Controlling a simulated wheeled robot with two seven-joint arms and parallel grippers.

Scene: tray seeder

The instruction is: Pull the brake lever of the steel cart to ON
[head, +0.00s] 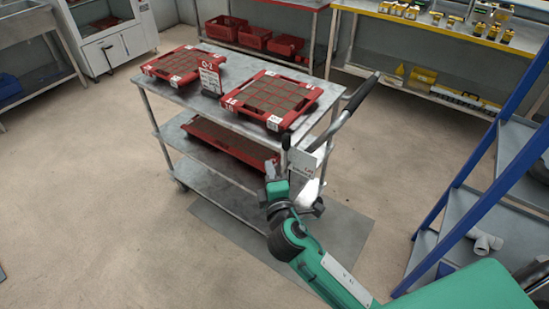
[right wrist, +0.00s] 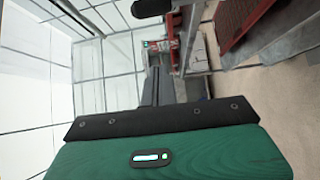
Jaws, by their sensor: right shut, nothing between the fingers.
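The steel cart (head: 215,118) stands in the middle of the head view, with its tubular push handle (head: 345,115) at its right end. A pale labelled plate (head: 308,161) is near the handle's lower part. I cannot make out the brake lever or its setting clearly, as my right gripper and wrist cover that spot. My right gripper (head: 284,152) is shut and empty, close beside the cart's right end. In the right wrist view its dark fingers (right wrist: 155,85) are together, with a black rounded piece (right wrist: 151,8) beyond them. My left gripper is out of view.
Red trays with brown cells (head: 273,94) (head: 170,64) and a sign (head: 210,76) are on the cart's top. Another red tray (head: 230,142) is below. A blue-framed shelf (head: 480,165) stands at right. Floor is clear left of the cart.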

